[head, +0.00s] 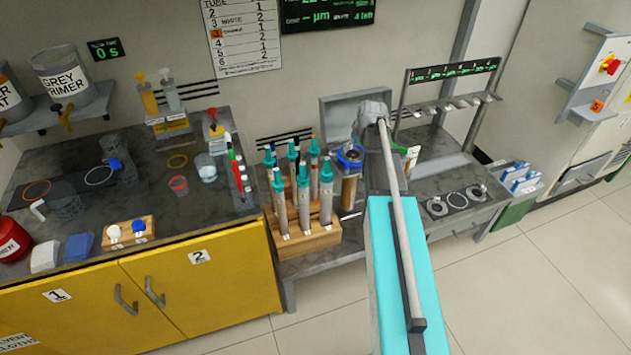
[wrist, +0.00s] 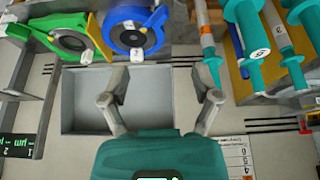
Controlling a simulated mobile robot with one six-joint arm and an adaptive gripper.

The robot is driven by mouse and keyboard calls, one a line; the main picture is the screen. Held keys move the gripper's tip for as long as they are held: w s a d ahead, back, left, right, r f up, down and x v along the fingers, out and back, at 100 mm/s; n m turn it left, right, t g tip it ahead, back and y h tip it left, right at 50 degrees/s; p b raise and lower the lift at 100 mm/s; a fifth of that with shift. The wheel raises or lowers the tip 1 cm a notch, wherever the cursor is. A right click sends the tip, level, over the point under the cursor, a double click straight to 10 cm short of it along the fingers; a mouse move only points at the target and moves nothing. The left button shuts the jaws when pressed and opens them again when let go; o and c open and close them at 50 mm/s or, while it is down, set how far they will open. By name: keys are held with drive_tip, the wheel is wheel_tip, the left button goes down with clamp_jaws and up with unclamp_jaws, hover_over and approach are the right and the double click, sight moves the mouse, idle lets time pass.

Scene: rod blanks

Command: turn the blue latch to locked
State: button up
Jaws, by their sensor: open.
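The blue latch (wrist: 133,28) is a blue ring around a dark round centre, with small white marked tabs, at the top of the wrist view. In the head view its blue ring (head: 350,155) sits atop a brown cylinder, partly behind my arm. I cannot tell from its tabs which position it is in. My gripper (wrist: 163,88) is open, its two grey fingers spread wide with nothing between them. In the wrist view the fingertips are below the blue latch and appear apart from it. In the head view the fingers are not clearly seen.
A similar green latch (wrist: 70,42) is left of the blue one in the wrist view. Teal-capped tubes (head: 304,190) stand in a wooden rack (head: 290,238) close to the latch. A grey box (wrist: 85,105) lies behind the fingers. A rack (head: 450,100) stands at the right.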

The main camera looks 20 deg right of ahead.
drive_tip(key=s+a+r+g+p, duration=0.2)
drive_tip(key=s+a+g+p, duration=0.1)
drive_tip(key=s+a, duration=1.2)
drive_tip(key=shift+s+a+r, duration=0.2)
drive_tip(key=shift+s+a, duration=0.15)
drive_tip(key=shift+a, duration=1.75)
drive_tip(key=s+a+g, duration=0.1)
drive_tip(key=s+a, duration=0.2)
drive_tip(key=s, duration=0.2)
drive_tip(key=shift+s+a+r+p, duration=0.25)
drive_tip(key=shift+a+p, duration=0.05)
drive_tip(key=shift+a, duration=0.1)
